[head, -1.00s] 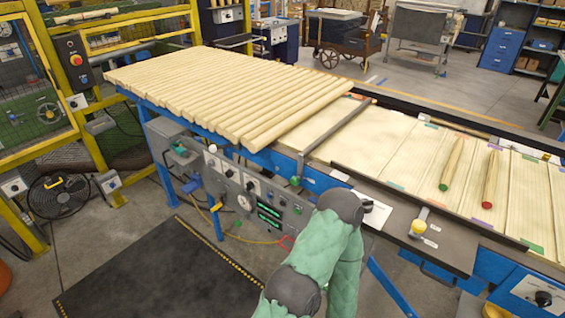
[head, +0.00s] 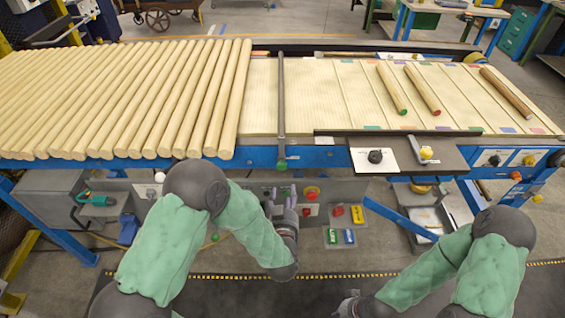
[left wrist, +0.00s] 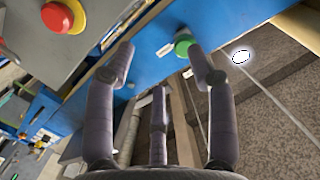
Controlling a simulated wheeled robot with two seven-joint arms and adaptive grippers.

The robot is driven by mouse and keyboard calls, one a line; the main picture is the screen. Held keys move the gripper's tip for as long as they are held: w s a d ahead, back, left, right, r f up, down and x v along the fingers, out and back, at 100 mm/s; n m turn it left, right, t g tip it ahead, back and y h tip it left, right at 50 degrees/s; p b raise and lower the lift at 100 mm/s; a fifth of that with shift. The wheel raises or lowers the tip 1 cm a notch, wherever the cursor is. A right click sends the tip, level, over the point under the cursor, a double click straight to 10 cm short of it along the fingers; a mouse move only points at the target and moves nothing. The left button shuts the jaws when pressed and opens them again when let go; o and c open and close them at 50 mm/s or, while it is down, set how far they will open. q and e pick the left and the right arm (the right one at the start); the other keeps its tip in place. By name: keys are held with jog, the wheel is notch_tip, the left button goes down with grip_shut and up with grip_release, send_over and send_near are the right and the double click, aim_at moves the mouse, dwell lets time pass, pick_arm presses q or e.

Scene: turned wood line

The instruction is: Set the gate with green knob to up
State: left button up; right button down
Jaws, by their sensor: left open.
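The gate (head: 281,95) is a dark bar running across the pale ribbed bed, right of the row of wooden rods. Its green knob (head: 281,165) is at the bar's near end, on the blue front rail. My left gripper (head: 280,197) is open and empty just below the knob, pointing toward the rail.
Rods (head: 130,95) fill the left of the bed. Several loose rods lie on the right, including a red-ended one (head: 422,88). A yellow knob (head: 426,153) is on the dark plate. A red button (head: 311,193) is on the panel close right of my left gripper.

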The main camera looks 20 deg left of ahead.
aim_at(282, 167)
pick_arm(q)
jog(key=shift+t+y, duration=0.6)
jog(key=w+a+r, duration=0.1)
jog(key=w, duration=0.2)
jog(key=w+a+r+b, duration=0.1)
jog(key=w, duration=0.2)
jog(key=w+a+r+b, duration=0.1)
jog(key=w, duration=0.3)
jog(key=shift+a+r, duration=0.1)
jog(key=shift+a, duration=0.3)
jog(key=shift+s, duration=0.1)
grip_shut()
jog(key=shift+r, duration=0.15)
